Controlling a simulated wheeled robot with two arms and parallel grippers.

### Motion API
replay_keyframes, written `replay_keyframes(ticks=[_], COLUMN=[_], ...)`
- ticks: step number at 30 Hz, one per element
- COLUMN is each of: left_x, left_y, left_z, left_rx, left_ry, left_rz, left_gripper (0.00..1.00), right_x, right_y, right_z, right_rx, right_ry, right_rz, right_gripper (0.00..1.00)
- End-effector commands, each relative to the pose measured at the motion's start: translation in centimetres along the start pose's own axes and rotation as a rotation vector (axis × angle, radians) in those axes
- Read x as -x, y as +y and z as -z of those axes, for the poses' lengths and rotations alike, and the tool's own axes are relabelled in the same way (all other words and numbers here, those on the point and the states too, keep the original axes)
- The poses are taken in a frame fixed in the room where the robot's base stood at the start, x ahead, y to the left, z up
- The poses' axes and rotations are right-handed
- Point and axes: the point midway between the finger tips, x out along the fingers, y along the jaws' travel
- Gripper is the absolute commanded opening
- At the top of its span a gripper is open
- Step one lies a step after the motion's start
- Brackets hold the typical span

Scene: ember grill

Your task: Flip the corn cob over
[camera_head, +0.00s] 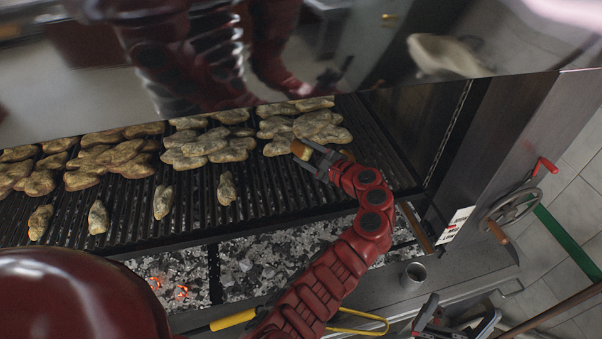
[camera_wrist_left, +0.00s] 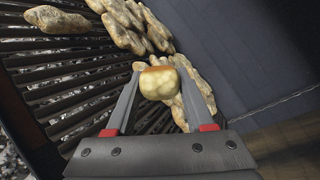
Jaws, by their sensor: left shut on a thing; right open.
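The corn cob (camera_head: 301,149) is yellow with a browned side. It is at the right part of the grill grate (camera_head: 262,205), close to the pieces of meat. My left gripper (camera_head: 312,158) is shut on it. In the left wrist view the corn cob (camera_wrist_left: 158,83) sits between the two fingertips, its pale yellow end facing the camera and a brown-orange edge along the top. I cannot tell whether it touches the grate. My right gripper (camera_head: 440,318) is open and empty at the bottom right, away from the grill.
Several browned meat pieces (camera_head: 206,148) lie on the grate, with smaller ones (camera_head: 227,188) nearer the front. Glowing coals (camera_head: 182,291) lie below. A metal cup (camera_head: 413,275) and yellow-handled tongs (camera_head: 235,320) are in front. A crank wheel (camera_head: 515,207) is at right. A hood (camera_head: 350,85) overhangs the grill.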

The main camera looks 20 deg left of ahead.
Motion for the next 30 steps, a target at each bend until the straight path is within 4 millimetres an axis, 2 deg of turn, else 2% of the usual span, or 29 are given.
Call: replay_keyframes(ticks=[3, 9, 18, 22, 30], left_x=[-0.1, -0.2, -0.4, -0.5, -2.7], left_y=[-0.1, -0.4, -0.7, -0.7, 0.3], left_z=[-0.2, -0.6, -0.8, -0.7, 1.4], left_rx=[-0.21, -0.52, -0.829, -0.932, -0.924], left_ry=[0.027, 0.096, 0.186, 0.218, 0.217], left_rz=[0.072, 0.188, 0.323, 0.371, 0.365], left_gripper=[0.13, 0.13, 0.13, 0.13, 0.13], right_x=[0.0, 0.0, 0.0, 0.1, 1.1], right_y=[0.0, 0.0, 0.0, 0.0, -0.1], right_z=[0.0, 0.0, 0.0, 0.0, -0.2], right_rx=[0.0, 0.0, 0.0, 0.0, 0.0], right_ry=[0.0, 0.0, 0.0, 0.0, 0.0], right_rz=[0.0, 0.0, 0.0, 0.0, 0.0], right_gripper=[1.0, 1.0, 1.0, 1.0, 1.0])
